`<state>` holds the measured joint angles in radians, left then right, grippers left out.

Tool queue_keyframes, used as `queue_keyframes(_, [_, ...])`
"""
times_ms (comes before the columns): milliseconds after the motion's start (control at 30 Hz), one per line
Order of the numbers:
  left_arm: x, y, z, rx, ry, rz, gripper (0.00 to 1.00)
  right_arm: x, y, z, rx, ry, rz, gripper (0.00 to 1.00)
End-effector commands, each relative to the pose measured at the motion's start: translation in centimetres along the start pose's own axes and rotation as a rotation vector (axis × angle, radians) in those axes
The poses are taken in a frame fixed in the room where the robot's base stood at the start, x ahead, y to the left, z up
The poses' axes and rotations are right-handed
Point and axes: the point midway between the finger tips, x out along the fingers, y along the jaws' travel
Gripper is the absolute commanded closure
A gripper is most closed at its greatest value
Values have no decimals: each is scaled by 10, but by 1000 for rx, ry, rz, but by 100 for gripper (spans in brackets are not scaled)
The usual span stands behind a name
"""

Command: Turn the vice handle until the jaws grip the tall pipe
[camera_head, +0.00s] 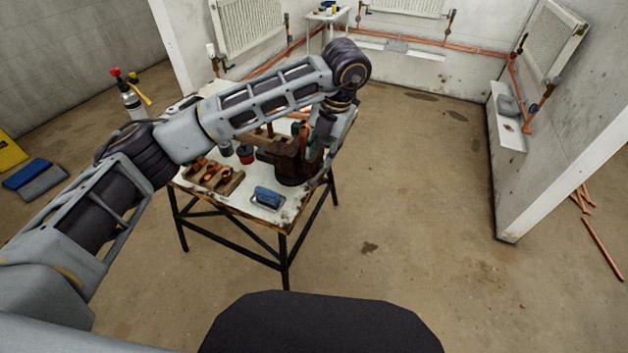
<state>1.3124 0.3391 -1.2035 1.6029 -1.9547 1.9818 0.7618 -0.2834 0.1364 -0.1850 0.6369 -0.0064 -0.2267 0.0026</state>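The dark brown vice (287,158) stands on the near right part of the worn white workbench (292,205). My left arm reaches across the bench from the left, and its wrist bends down at the vice's right side. My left gripper (324,150) is small and dark there, beside or touching the vice; I cannot tell which. Its fingertips and the vice handle cannot be made out. The tall pipe is not clearly visible; a small copper-and-green piece shows just behind the vice jaws. My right gripper is not in view.
A gas bottle with a red valve (132,100) stands behind left.

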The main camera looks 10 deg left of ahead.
Motion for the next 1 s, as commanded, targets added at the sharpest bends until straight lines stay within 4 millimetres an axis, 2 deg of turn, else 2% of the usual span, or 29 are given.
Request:
queue_keyframes(233, [30,0,-1,1,3,-1,67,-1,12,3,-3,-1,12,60])
queue_keyframes(500, [66,0,-1,0,3,0,67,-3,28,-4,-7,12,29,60])
queue_keyframes(800, [104,0,-1,0,2,0,67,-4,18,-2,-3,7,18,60])
queue_keyframes(1000, [119,0,0,-1,1,0,67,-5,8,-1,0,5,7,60])
